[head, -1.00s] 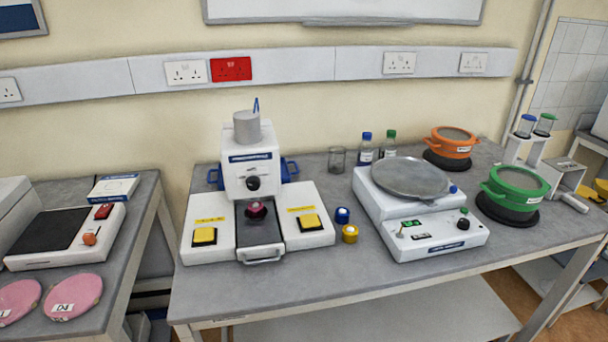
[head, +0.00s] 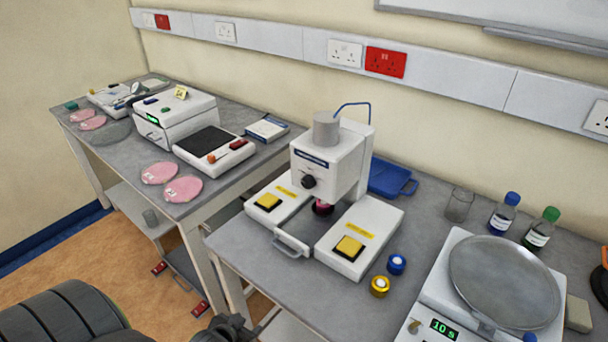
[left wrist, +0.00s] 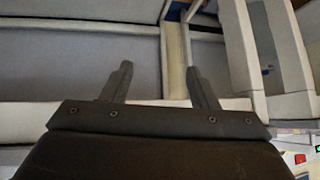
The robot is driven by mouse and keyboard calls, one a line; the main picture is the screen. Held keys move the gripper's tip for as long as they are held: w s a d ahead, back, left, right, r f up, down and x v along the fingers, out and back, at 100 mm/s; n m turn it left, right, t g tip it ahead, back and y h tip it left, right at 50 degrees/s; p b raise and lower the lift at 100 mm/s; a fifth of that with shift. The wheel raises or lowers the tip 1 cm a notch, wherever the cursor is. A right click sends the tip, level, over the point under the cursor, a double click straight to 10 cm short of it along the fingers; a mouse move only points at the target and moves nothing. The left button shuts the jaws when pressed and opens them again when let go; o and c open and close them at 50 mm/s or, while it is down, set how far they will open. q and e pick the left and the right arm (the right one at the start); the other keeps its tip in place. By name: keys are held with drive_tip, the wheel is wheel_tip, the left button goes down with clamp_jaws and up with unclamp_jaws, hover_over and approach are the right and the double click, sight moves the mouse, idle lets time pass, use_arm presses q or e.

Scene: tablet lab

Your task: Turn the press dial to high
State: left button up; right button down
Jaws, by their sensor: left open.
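The press (head: 326,165) is a white machine with a grey cylinder on top, standing on the middle bench. Its black round dial (head: 308,181) is on the front of the upper housing; its pointer is too small to read. My left gripper is open and empty in the left wrist view (left wrist: 160,80), with two dark fingers spread apart. In the head view, a dark part of my left arm (head: 230,330) shows at the bottom edge, below and in front of the press and well apart from the dial. My right gripper is not in view.
Two yellow buttons (head: 268,201) flank the press, with a front handle (head: 291,246). Blue (head: 397,264) and yellow (head: 380,286) caps sit to its right, then a white device with a round pan (head: 505,281). A left bench (head: 110,152) holds instruments and pink discs.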

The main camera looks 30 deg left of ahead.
sight(306, 185)
use_arm(q)
drive_tip(key=w+r+m+t+h+p, duration=0.1)
drive_tip(key=w+r+t, duration=0.25)
drive_tip(key=r, duration=0.65)
drive_tip(key=w+r+t+h+p, duration=0.1)
drive_tip(key=w+r+t+p, duration=0.2)
drive_tip(key=r, duration=0.7)
drive_tip(key=w+r+m+t+h, duration=0.1)
drive_tip(key=w+r+t, duration=0.25)
drive_tip(key=r, duration=0.55)
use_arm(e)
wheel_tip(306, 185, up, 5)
use_arm(q)
drive_tip(key=w+b, duration=0.2)
drive_tip(key=w, duration=0.3)
drive_tip(key=w+b, duration=0.3)
drive_tip(key=w, duration=0.3)
drive_tip(key=w+b, duration=0.2)
drive_tip(key=w, duration=0.3)
drive_tip(key=shift+w+d+r+b, duration=0.15)
drive_tip(key=shift+w+d+b, duration=0.15)
drive_tip(key=shift+w, duration=0.6)
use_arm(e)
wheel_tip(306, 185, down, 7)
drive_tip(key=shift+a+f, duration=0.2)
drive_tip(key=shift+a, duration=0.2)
use_arm(q)
drive_tip(key=shift+c, duration=0.3)
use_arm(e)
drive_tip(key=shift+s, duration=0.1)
